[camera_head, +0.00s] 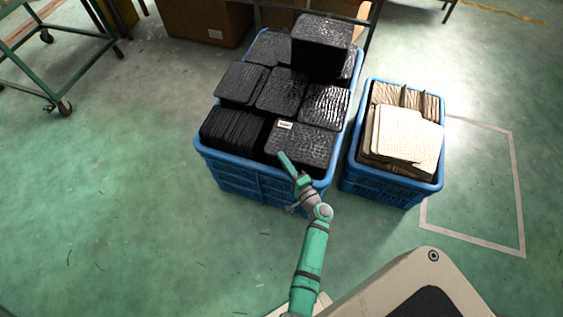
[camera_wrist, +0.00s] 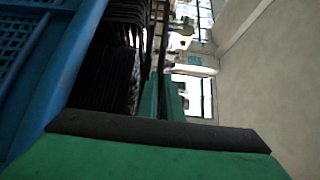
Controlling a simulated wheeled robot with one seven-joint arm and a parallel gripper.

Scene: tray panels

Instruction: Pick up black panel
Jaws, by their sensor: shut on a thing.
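Black panels with a glossy, bumpy surface fill the large blue crate (camera_head: 240,178) in the head view. The front right black panel (camera_head: 305,143) lies near the crate's front edge and bears a small white label. My gripper (camera_head: 283,158) is at this panel's front left edge, shut on it, though the contact is hard to make out. In the wrist view my gripper's green fingers (camera_wrist: 166,98) are close together by a thin dark panel edge. A stack of black panels (camera_wrist: 103,75) shows edge-on beside them.
A smaller blue crate (camera_head: 378,189) with cream panels (camera_head: 405,135) stands close to the right. More black panels are piled higher at the back, one topmost (camera_head: 322,32). A green trolley (camera_head: 65,65) stands at the far left. The floor left of the crates is clear.

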